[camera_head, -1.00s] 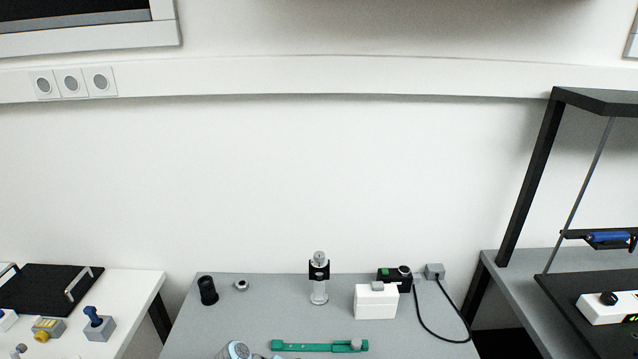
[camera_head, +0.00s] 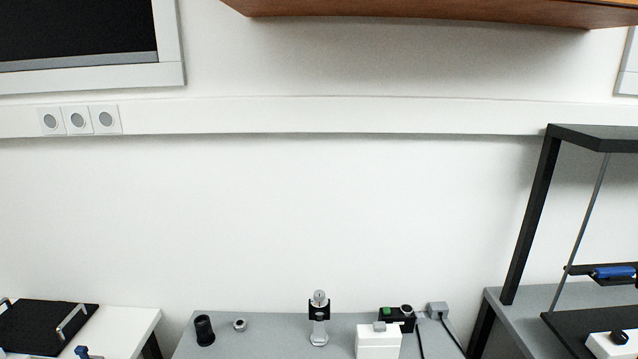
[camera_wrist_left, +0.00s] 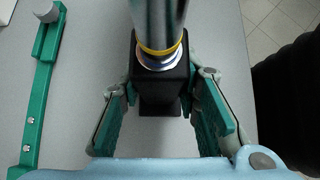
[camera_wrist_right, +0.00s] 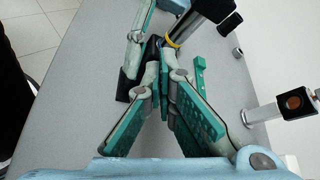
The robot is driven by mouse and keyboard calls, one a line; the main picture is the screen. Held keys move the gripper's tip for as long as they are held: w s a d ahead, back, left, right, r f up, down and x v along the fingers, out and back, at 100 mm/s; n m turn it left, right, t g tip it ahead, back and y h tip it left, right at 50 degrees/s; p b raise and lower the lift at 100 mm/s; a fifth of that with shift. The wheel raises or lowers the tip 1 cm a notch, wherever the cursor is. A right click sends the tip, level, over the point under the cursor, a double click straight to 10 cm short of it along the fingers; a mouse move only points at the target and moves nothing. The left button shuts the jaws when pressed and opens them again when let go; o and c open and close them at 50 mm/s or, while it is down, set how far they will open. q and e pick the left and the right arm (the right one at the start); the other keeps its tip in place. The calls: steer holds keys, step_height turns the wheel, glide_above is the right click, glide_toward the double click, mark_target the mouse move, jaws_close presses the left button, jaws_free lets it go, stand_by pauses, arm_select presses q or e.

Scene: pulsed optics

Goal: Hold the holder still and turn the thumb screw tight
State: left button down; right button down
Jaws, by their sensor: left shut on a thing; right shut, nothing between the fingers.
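The black holder (camera_wrist_left: 146,84) stands upright between the teal finger pads of my left gripper (camera_wrist_left: 160,92), which is shut on it. A shiny metal post (camera_wrist_left: 158,22) with a yellow ring (camera_wrist_left: 160,50) rises from the holder's top. The right wrist view shows the dark holder (camera_wrist_right: 153,50), the post and ring beyond my right gripper (camera_wrist_right: 168,72). My right gripper is shut and empty, its tips close beside the holder; whether they touch it, I cannot tell. I cannot make out the thumb screw. Neither gripper shows in the head view.
A post with a black clamp (camera_head: 319,309) stands at the table's back middle. Right of it are a white box (camera_head: 378,342) and a black unit. A black cylinder (camera_head: 204,330) and small ring (camera_head: 240,325) stand left. A green bar (camera_wrist_left: 43,90) lies beside the holder.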

steer(key=shift+r, duration=0.1)
steer(key=d, duration=0.6)
steer(key=shift+r, duration=0.25)
steer(key=shift+s, duration=0.1)
steer(key=a, duration=0.6)
steer(key=shift+s+f, duration=0.2)
steer(key=shift+f, duration=0.05)
arm_select(q)
steer(key=shift+s, duration=0.1)
arm_select(e)
steer(key=shift+w+f, duration=0.15)
steer(key=shift+f, duration=0.15)
stand_by(0.5)
